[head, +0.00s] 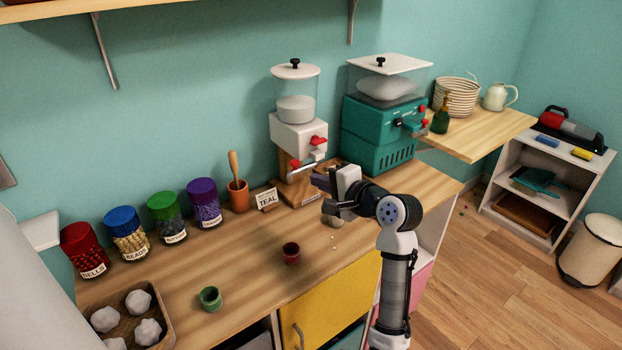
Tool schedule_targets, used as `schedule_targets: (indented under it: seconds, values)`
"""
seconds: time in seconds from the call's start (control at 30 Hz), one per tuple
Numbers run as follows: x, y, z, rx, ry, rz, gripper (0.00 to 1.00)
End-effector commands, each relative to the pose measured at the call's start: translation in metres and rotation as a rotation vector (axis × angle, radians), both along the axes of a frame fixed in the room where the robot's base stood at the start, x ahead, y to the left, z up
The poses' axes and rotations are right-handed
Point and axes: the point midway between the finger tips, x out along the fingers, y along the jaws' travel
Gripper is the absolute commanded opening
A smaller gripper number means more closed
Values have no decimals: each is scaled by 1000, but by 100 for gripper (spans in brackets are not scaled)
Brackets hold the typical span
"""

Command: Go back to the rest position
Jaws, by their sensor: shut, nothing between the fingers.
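My gripper (324,194) is in the head view, above the wooden counter (255,250) and in front of the white dispenser (298,135). It points to the left and is shut with nothing in it. My arm rises from the bottom of the view, in front of the counter's front edge. A small pale round thing (333,222) on the counter lies just below the gripper and is partly covered by it.
A dark red cup (291,253) and a green cup (210,298) stand near the counter's front. Several lidded jars (168,217), a teal machine (378,130) and a mortar with pestle (237,195) line the back. A shelf (150,8) hangs above. Floor at right is open.

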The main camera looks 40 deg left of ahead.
Motion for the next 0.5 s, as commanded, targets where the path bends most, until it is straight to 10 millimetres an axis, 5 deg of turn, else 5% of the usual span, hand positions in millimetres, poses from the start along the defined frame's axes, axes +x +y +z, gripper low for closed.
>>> schedule_targets:
  seconds: [0.2,0.5]
  values:
    - [-14,-28,6,2,-1,-2,0]
    - [-18,-33,9,0,-1,1,0]
